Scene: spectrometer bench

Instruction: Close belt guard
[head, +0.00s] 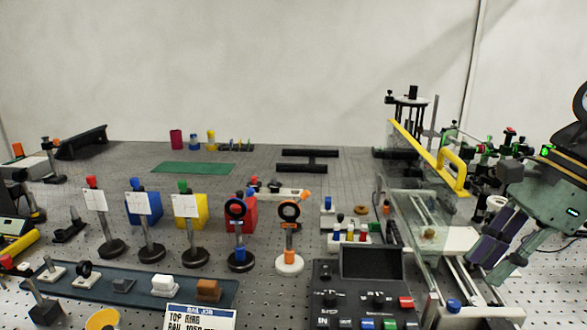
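A yellow bar with a looped yellow handle (455,170), which looks like the belt guard's edge, slopes down to the right at the right of the bench. It looks raised. Below it is a clear panelled housing (410,215), next to a pale rail frame (470,298); I cannot tell exactly how the clear panels join the yellow bar. My gripper (480,262) reaches in from the right, its dark fingers pointing down and left over the rail frame. It is below and right of the yellow handle and apart from it. I see no object held, and the finger gap is unclear.
A black control box (365,290) with coloured buttons stands left of the rail frame. Several posts with cards and ring mounts (289,212) stand mid-bench. Optics and cables (505,140) crowd behind my gripper. A green mat (195,168) lies at the back left.

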